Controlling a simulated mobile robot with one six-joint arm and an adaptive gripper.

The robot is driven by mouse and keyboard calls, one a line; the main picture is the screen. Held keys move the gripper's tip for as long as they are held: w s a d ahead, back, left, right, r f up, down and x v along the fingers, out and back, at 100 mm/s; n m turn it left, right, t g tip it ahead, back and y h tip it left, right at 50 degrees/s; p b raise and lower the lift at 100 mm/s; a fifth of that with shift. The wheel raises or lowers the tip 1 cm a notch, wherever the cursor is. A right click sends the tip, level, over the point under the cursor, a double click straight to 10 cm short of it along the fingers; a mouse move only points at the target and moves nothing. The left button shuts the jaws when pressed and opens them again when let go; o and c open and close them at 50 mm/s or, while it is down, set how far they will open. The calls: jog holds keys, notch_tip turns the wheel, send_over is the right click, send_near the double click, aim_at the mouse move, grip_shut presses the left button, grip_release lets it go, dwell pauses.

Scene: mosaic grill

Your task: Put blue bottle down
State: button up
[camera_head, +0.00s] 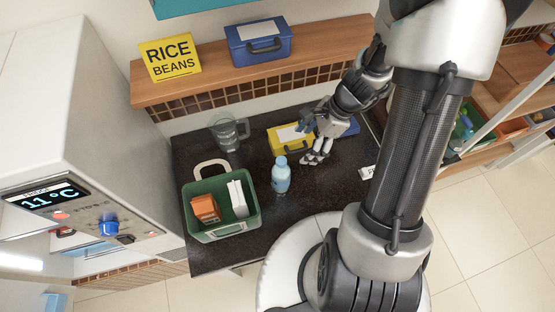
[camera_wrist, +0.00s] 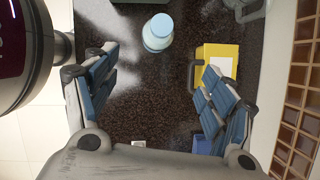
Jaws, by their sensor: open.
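The light blue bottle (camera_head: 281,175) stands upright on the dark speckled counter (camera_head: 250,160), right of the green crate. In the wrist view the bottle (camera_wrist: 158,32) shows from above near the top, beyond the fingertips and apart from them. My gripper (camera_head: 315,142) is open and empty, up and to the right of the bottle in the head view. In the wrist view its blue-padded fingers (camera_wrist: 155,92) are spread wide with bare counter between them.
A green crate (camera_head: 222,230) holds an orange box and a white carton. A yellow case (camera_head: 284,140) lies close to my gripper. A clear jug (camera_head: 227,132) stands at the back. A shelf (camera_head: 200,88) with a rice-and-beans sign and a blue box (camera_head: 258,42) runs behind.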

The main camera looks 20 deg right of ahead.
aim_at(288, 166)
jog(key=b+x, duration=0.3)
jog(key=x, duration=0.8)
jog(key=shift+a+f, duration=0.15)
jog(key=shift+f, duration=0.1)
jog(key=x, duration=0.1)
jog(key=b+x, duration=0.1)
jog(key=x, duration=0.2)
jog(key=shift+s+a+f, duration=0.1)
jog(key=shift+s+a, duration=0.15)
jog(key=shift+s, duration=0.05)
jog(key=shift+w+a+f+b, duration=0.15)
jog(key=shift+f+b, duration=0.15)
jog(key=shift+f, duration=0.15)
jog(key=shift+r, duration=0.1)
jog(key=shift+c, duration=0.3)
jog(key=c, duration=1.5)
jog(key=shift+c, duration=0.9)
jog(key=shift+r, duration=0.1)
